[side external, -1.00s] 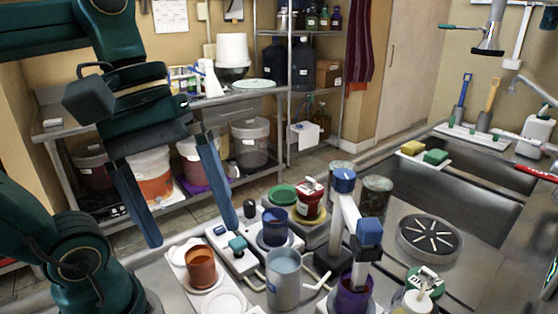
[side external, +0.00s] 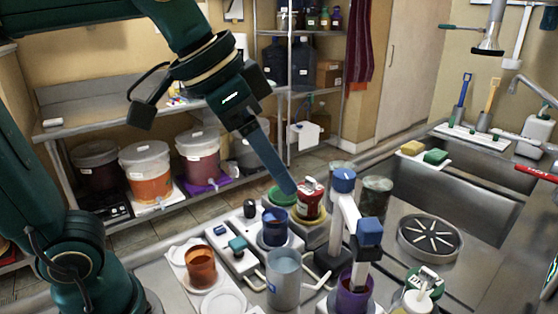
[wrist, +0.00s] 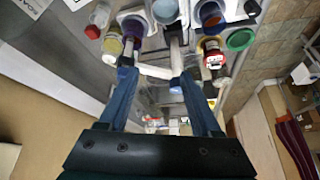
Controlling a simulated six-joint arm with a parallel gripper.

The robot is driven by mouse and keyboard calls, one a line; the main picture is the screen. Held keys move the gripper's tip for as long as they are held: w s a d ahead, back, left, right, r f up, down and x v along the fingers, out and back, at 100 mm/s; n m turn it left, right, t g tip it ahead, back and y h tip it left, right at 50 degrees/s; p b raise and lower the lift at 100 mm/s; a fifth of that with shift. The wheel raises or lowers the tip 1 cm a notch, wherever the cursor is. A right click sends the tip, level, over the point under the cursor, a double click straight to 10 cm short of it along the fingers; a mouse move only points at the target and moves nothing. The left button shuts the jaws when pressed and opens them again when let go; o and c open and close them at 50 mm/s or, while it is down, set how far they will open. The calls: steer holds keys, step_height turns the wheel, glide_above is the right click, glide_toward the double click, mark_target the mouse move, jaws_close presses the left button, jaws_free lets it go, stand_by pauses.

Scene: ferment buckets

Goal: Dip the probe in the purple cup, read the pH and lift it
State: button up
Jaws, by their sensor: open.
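The purple cup (side external: 352,295) stands at the front of the bench. It also shows in the wrist view (wrist: 133,27). A stand with a white arm (side external: 352,212) and blue blocks rises beside it. A grey probe piece (side external: 361,274) hangs from the lower blue block (side external: 369,232) over the cup's mouth; I cannot tell whether its tip is inside. My gripper (side external: 292,190) is open and empty, in the air behind and left of the stand. In the side view one finger mostly hides the other. In the wrist view its fingers (wrist: 158,74) are spread apart.
A grey-blue cup (side external: 284,282), dark blue cup (side external: 275,228), orange cup (side external: 201,268) and red container (side external: 309,203) crowd around the stand. A sink (side external: 465,200) lies to the right. A shelf with buckets (side external: 146,172) stands behind.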

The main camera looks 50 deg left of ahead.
mark_target(369, 224)
steer(key=w+d+m, duration=0.1)
steer(key=w+d, duration=0.1)
steer(key=d, duration=0.1)
steer(key=w+d+f+m+g, duration=0.1)
steer(key=w+d, duration=0.1)
steer(key=w+d+m+h, duration=0.1)
steer(key=d, duration=0.2)
steer(key=shift+w+d+f+g, duration=0.3)
steer(key=shift+w+g, duration=0.1)
steer(key=shift+d+f, duration=0.15)
steer(key=shift+f, duration=0.2)
steer(key=shift+x, duration=2.15)
jaws_close()
